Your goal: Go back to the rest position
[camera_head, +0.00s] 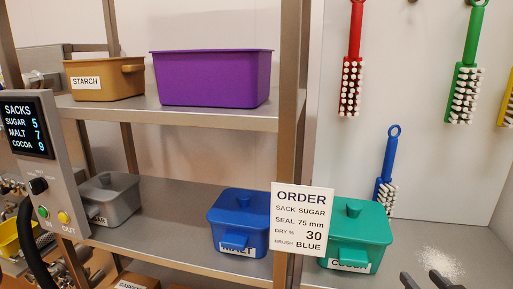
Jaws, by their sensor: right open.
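My right gripper (425,281) shows only as two dark fingertips at the bottom right edge, spread apart with nothing between them. It is over the pale surface to the right of the green COCOA bin (355,235), apart from it. The rest of my right arm is out of frame. My left gripper is not in view.
Shelves hold a tan STARCH bin (104,80), a purple bin (213,78), a grey bin (108,198) and a blue MALT bin (238,222). An ORDER card (301,218) stands before the post. Red (352,75), green (467,80) and blue (387,175) brushes are at the right wall. A display panel (27,130) is left.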

